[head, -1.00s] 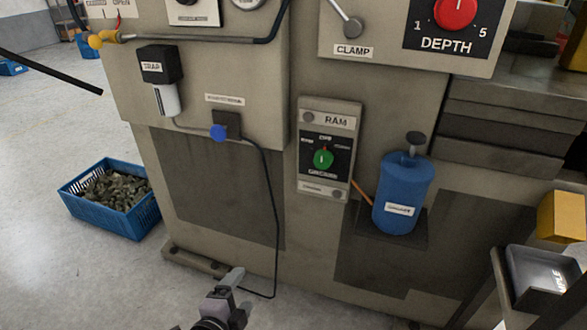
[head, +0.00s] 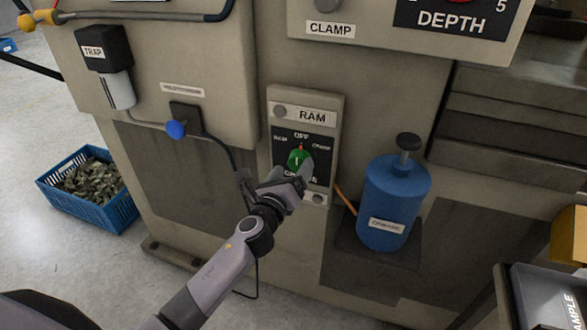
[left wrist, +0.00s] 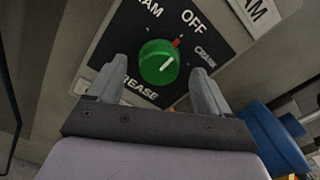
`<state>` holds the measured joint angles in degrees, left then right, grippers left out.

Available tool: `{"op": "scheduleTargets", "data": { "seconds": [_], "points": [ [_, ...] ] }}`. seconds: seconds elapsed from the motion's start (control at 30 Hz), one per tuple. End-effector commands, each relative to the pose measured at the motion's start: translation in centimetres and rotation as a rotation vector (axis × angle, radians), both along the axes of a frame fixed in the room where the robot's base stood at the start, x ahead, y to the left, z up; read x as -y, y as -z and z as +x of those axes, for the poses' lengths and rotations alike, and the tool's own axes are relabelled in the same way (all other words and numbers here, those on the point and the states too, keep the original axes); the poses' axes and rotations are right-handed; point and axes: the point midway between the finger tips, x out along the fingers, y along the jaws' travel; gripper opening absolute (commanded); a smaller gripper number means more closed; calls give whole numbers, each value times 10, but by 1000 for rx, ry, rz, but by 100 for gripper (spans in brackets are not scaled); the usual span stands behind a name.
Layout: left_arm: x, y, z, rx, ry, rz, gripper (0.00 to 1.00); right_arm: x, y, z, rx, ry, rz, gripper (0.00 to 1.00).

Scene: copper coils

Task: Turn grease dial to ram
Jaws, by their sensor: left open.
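The green grease dial (head: 299,159) sits on a black plate under the RAM label (head: 313,117) on the machine front. The dial also shows in the left wrist view (left wrist: 158,63), with RAM to the left of OFF, CRANK to the right and GREASE below. My left gripper (head: 290,173) is open just in front of the dial, a finger to either side in the wrist view. I cannot tell whether the fingers touch the dial. My right gripper is not in view.
A blue bottle (head: 391,207) with a dark cap stands on a small shelf right of the dial. A blue valve knob (head: 176,129) and black hose are to the left. A blue crate of scrap (head: 115,209) is on the floor. A sample tray (head: 515,295) is at lower right.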

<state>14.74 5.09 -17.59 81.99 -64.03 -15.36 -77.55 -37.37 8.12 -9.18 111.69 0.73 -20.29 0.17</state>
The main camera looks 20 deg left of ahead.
Motion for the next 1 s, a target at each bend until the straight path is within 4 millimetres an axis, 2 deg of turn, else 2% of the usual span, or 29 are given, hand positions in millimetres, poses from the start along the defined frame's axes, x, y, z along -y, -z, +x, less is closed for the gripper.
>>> {"op": "scheduleTargets", "data": {
  "seconds": [0.2, 0.5, 0.67, 1.0],
  "points": [
    [1, 0, 15, -1, -1, -2, 79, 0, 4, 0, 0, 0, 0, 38],
    [1, 0, 16, -1, 0, -2, 79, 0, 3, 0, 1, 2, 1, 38],
    [1, 0, 16, -1, 0, -3, 27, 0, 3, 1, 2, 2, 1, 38],
    [1, 1, 16, -3, 0, -36, 25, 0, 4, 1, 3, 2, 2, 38]
  ]
}}
